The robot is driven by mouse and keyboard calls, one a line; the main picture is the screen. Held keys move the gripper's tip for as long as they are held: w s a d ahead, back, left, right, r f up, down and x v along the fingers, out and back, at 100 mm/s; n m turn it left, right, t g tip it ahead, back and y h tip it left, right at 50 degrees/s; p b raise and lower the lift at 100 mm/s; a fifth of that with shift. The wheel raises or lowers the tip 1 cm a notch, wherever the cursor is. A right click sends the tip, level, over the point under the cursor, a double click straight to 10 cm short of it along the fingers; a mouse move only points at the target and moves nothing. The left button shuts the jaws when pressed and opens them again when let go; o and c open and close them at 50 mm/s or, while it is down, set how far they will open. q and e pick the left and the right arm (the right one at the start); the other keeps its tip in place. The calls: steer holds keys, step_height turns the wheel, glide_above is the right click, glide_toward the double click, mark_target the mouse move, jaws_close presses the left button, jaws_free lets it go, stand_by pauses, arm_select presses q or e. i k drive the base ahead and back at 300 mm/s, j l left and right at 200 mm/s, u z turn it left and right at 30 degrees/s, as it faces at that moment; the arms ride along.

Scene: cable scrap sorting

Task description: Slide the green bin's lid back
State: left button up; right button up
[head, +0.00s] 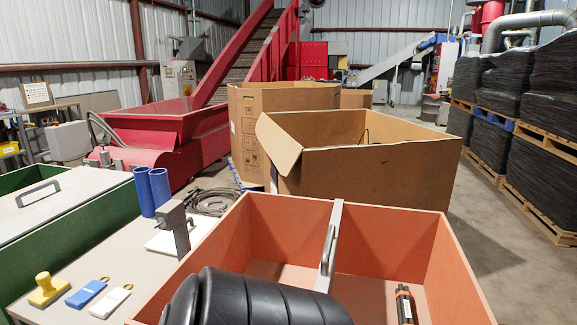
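The green bin (92,243) stands at the left edge and is cut off by the frame. Its pale grey lid (78,190) lies flat across the top, with a dark bar handle (38,193) on it. Green rim shows beyond the lid's far left side and along its near right side. How much of the bin's opening is covered cannot be told, as part lies outside the picture. Neither of my grippers is in view, and nothing is seen touching the lid or its handle.
An orange bin (459,268) with a grey handled bar (330,245) fills the front. It holds a black ribbed object (250,300) and a dark bundle (404,305). A table (135,260) between the bins bears a yellow stamp (46,290), tags and blue tubes (152,189).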

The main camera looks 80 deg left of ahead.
mark_target(23, 210)
steer(key=i+u, duration=0.1)
steer(key=u, duration=4.1)
